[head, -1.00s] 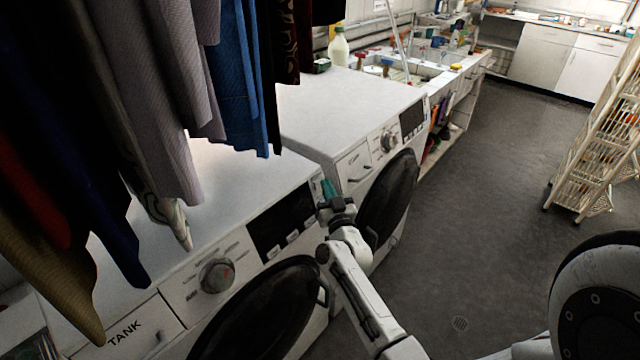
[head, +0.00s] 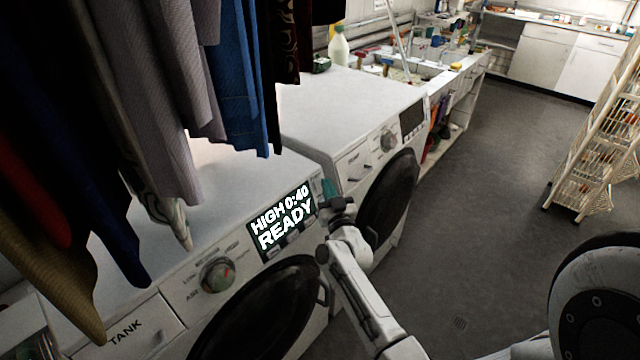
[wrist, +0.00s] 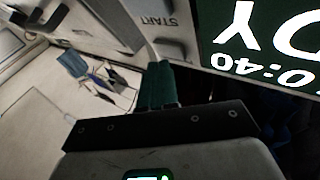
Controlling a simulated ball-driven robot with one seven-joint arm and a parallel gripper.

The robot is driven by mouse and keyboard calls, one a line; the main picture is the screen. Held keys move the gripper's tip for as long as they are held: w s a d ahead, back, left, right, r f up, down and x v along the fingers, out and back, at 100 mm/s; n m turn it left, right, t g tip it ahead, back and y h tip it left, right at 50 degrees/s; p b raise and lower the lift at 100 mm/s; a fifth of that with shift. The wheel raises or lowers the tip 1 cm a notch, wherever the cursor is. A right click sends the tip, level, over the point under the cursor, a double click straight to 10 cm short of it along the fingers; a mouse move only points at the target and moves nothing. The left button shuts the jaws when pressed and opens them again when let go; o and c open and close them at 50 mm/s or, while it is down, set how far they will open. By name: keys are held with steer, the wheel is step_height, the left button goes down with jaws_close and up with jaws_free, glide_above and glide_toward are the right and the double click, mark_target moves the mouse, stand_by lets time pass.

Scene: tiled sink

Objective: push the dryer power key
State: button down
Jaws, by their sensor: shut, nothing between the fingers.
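The dryer (head: 240,178) is the near white machine with the TANK drawer at left. Its display (head: 283,218) is lit and reads HIGH 0:40 READY; part of it shows upside down in the wrist view (wrist: 265,40). My gripper (head: 328,187) is at the right end of the dryer's panel, just right of the display. In the wrist view its teal fingers (wrist: 158,72) are together and empty, with their tips close to the panel. A START label (wrist: 158,21) shows beyond the tips. I cannot make out the power key; whether the fingers touch it is unclear.
A second white machine (head: 345,105) stands beyond the dryer. Clothes (head: 170,95) hang over the dryer's top at left. The dryer's knob (head: 217,275) is left of the display. A white rack (head: 605,130) stands at right, with clear floor (head: 490,190) between.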

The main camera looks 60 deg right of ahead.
steer(key=shift+s, duration=0.2)
steer(key=shift+s, duration=0.1)
steer(key=shift+s+a+r+b, duration=0.25)
steer(key=shift+s+r+b, duration=0.15)
steer(key=shift+s, duration=0.5)
steer(key=shift+s+a+r+b, duration=0.2)
steer(key=shift+s+r+b, duration=0.15)
steer(key=shift+s, duration=0.5)
steer(key=shift+s+a+r+b, duration=0.3)
steer(key=shift+s+b, duration=0.15)
steer(key=shift+s, duration=0.45)
